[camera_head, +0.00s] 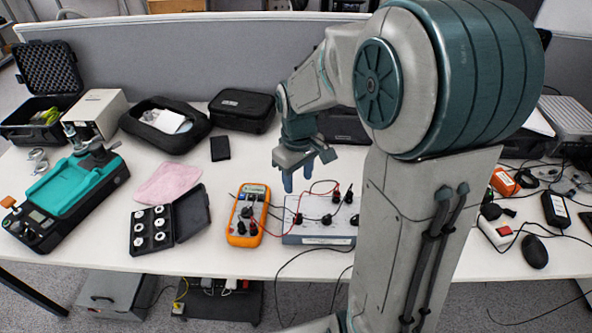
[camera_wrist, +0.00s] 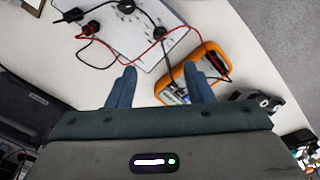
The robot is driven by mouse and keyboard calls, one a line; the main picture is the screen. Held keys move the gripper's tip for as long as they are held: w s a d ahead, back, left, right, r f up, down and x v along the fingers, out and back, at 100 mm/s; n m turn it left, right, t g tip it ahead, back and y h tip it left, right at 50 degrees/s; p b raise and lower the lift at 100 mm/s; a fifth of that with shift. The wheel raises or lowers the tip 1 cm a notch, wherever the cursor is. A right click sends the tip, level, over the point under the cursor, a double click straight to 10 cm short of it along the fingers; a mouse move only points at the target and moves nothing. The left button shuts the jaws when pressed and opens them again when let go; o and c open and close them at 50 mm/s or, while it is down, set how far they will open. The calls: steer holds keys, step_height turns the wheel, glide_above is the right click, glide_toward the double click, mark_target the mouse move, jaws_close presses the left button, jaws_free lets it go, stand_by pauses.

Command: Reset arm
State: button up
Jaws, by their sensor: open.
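My gripper (camera_head: 305,183) is open and empty, pointing down above the white table behind the terminal box. In the wrist view its two blue fingers (camera_wrist: 160,90) are spread apart with nothing between them but the view of the table and the orange multimeter's edge. My arm is bent and fills the right middle of the head view. The orange multimeter (camera_head: 247,216) lies to the left of the gripper; it also shows in the wrist view (camera_wrist: 207,52). The terminal box (camera_head: 299,233) with black and red plugs and leads lies in front of the gripper.
An open black case with several white weights (camera_head: 151,229) and a teal-topped device (camera_head: 70,190) stand on the left. A pink cloth (camera_head: 168,183) lies between. Black cases (camera_head: 243,109) stand at the back. A mouse (camera_head: 534,251) and cables lie at the right.

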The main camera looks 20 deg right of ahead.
steer(key=s+r+m+t, duration=0.1)
steer(key=s+r+m, duration=0.2)
steer(key=s, duration=0.4)
steer(key=s+r+m+t, duration=0.1)
steer(key=s+r+m, duration=0.1)
steer(key=s, duration=0.5)
steer(key=shift+s+a+r+m+t, duration=0.25)
steer(key=shift+r+m+t, duration=0.15)
steer(key=shift+r, duration=0.3)
